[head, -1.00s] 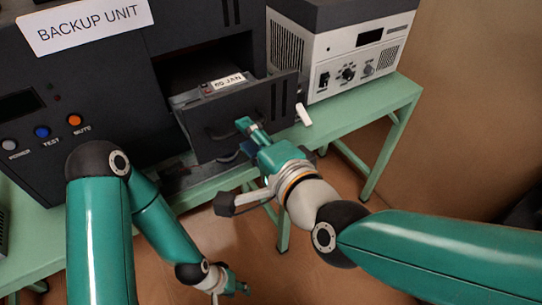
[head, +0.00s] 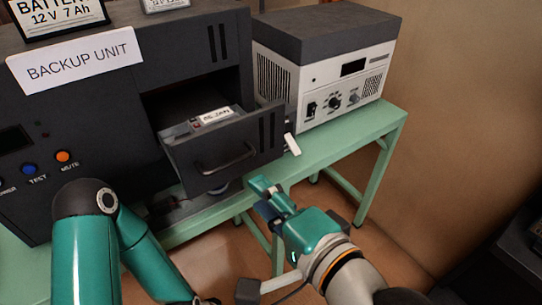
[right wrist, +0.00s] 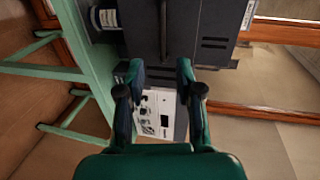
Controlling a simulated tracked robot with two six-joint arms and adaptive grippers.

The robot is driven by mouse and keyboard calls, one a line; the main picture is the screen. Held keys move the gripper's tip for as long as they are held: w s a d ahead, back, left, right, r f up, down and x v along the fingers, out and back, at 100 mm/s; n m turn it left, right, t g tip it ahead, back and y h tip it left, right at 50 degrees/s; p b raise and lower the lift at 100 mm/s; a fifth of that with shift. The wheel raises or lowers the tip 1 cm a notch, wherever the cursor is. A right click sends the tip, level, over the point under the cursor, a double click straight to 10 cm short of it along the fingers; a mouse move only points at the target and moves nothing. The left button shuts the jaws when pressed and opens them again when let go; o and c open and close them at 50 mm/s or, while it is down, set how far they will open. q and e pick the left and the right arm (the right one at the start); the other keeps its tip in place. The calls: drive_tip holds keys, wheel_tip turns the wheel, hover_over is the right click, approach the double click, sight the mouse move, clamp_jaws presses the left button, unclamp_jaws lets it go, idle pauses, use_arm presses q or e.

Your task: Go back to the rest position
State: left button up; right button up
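My right gripper (head: 263,198) is in front of and below the pulled-out drawer (head: 262,148) of the dark backup unit (head: 110,90). It is clear of the drawer's handle (head: 226,160). In the right wrist view its two fingers (right wrist: 160,92) stand apart with nothing held between them. The drawer handle (right wrist: 163,30) shows beyond them. The drawer hangs open and carries a small white label (head: 213,117). My left arm reaches down at the lower left of the head view. Its gripper is cut off by the bottom edge.
A grey and white instrument (head: 330,85) with knobs stands right of the backup unit on the green table (head: 345,140). A white tab (head: 292,145) sticks out beside the drawer. A dark object (head: 500,260) is at the lower right. Open floor lies before the table.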

drive_tip(key=w+d+f+m+g+h+p, duration=0.1)
drive_tip(key=w+d+f+h, duration=0.2)
drive_tip(key=f, duration=0.5)
drive_tip(key=w+d+f+m+g+h+p, duration=0.1)
drive_tip(key=w+d+f+g+h+p, duration=0.1)
drive_tip(key=d+f, duration=0.4)
drive_tip(key=w+d+f+m+g+h+p, duration=0.1)
drive_tip(key=w+d+f+h, duration=0.15)
drive_tip(key=f, duration=0.65)
drive_tip(key=s+d+f+n+g+y+p, duration=0.1)
drive_tip(key=s+f+n+g, duration=0.2)
drive_tip(key=s+f+n, duration=0.2)
drive_tip(key=s+d+f+n+g+y+p, duration=0.1)
drive_tip(key=s+f+n+g, duration=0.3)
drive_tip(key=f, duration=1)
drive_tip(key=s+d+n, duration=0.1)
drive_tip(key=s+n, duration=0.1)
drive_tip(key=s, duration=0.2)
drive_tip(key=shift+s+d+g, duration=0.2)
drive_tip(key=shift+s+g, duration=0.1)
drive_tip(key=shift+s, duration=0.1)
